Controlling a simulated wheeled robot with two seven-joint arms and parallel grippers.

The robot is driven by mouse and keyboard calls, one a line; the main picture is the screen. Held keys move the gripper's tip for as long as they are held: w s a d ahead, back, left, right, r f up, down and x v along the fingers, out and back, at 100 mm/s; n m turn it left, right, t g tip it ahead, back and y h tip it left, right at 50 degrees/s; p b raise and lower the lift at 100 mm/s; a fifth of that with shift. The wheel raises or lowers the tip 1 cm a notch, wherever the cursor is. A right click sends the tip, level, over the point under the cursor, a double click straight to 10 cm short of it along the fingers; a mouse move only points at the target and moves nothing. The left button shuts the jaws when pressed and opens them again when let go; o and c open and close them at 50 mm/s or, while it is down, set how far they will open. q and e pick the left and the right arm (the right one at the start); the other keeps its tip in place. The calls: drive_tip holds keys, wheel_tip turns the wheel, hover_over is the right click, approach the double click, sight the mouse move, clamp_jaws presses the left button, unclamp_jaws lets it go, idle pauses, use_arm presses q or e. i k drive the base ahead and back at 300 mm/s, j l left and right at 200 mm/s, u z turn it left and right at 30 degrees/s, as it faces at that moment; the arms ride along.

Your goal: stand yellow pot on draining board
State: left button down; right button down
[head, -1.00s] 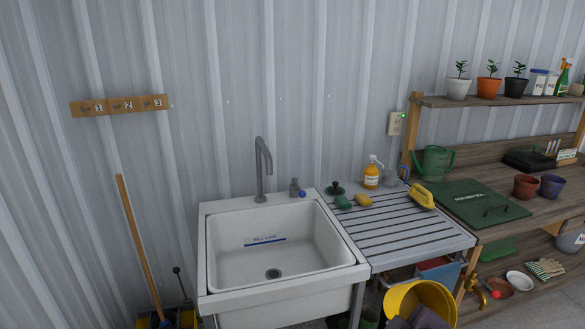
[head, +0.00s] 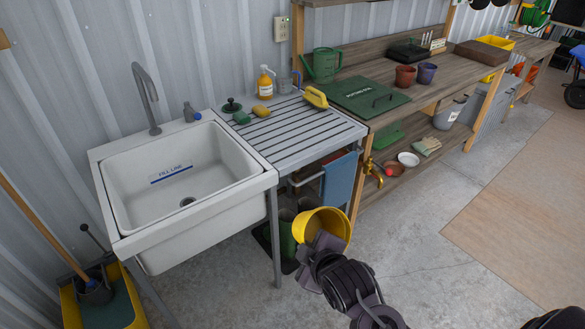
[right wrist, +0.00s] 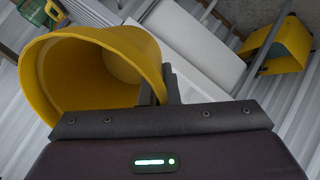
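The yellow pot (head: 318,222) is tilted on its side with its mouth turned toward the upper left, in front of the draining board's right end and lower than its top. It fills the left of the right wrist view (right wrist: 60,75). My right gripper (right wrist: 160,88) is shut on the pot's wall, one finger showing on each side of it; the arm comes in from the bottom of the head view. The ribbed grey draining board (head: 305,142) joins the sink's right side. Its front and middle are bare. My left gripper is not in view.
At the board's back are an orange soap bottle (head: 265,85), a yellow-handled brush (head: 315,97), a yellow sponge (head: 261,111), a green scrubber (head: 241,117) and a dark plug (head: 232,104). The white sink (head: 180,180) is left; a blue towel (head: 339,181) hangs below the board.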

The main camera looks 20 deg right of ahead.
sight(307, 129)
drive_tip(key=i+l+u, duration=0.2)
drive_tip(key=i+l, duration=0.15)
drive_tip(key=l, duration=0.3)
drive_tip(key=i+l+u, duration=0.15)
drive_tip(key=l, duration=0.15)
drive_tip(key=i+l+u, duration=0.1)
drive_tip(key=l, duration=0.25)
drive_tip(key=i+l+u, duration=0.1)
drive_tip(key=l, duration=0.3)
drive_tip(key=i+l+u, duration=0.1)
drive_tip(key=l, duration=0.25)
drive_tip(key=i, duration=0.1)
